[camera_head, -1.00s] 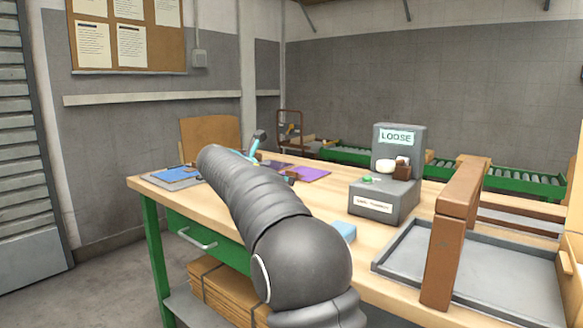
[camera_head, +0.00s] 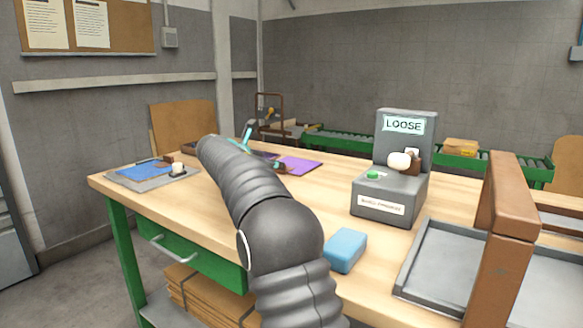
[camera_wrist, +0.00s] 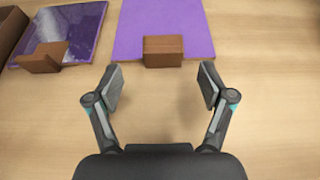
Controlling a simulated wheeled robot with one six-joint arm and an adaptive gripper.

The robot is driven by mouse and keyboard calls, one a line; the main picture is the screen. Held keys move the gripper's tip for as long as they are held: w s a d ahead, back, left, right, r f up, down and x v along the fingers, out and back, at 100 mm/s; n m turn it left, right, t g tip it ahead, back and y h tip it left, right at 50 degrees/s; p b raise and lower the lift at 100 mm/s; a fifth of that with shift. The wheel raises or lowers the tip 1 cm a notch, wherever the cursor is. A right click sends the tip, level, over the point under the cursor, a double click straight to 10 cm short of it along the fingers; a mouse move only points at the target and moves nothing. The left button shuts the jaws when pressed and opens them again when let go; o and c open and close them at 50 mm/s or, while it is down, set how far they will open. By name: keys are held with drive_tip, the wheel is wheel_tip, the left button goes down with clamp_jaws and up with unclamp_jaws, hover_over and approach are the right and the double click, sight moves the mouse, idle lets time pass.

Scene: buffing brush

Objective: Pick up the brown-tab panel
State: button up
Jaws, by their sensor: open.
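A purple panel (camera_wrist: 170,20) lies flat on the wooden table, with a brown block-like tab (camera_wrist: 163,50) at its near edge. It also shows in the head view (camera_head: 303,165), partly hidden by my arm. My gripper (camera_wrist: 161,78) is open and empty, with its fingers to either side of the tab's line and just short of it, not around it. A second, glossier purple panel (camera_wrist: 75,25) lies to the left, with a brown tab (camera_wrist: 41,58) at its near edge.
A grey box marked LOOSE (camera_head: 392,185) stands on the table (camera_head: 300,200), right of my arm. A blue block (camera_head: 346,250) lies nearer. A grey tray (camera_head: 440,265) with a brown frame (camera_head: 507,225) is at right. A blue panel (camera_head: 148,172) lies at the far left.

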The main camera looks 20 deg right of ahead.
approach(295, 166)
drive_tip(key=shift+w+d+f, duration=0.25)
drive_tip(key=shift+w+f, duration=0.2)
drive_tip(key=shift+w, duration=0.15)
drive_tip(key=shift+w+d+f, duration=0.3)
drive_tip(key=shift+w+f, duration=0.2)
drive_tip(key=shift+w, duration=0.1)
drive_tip(key=c, duration=1.3)
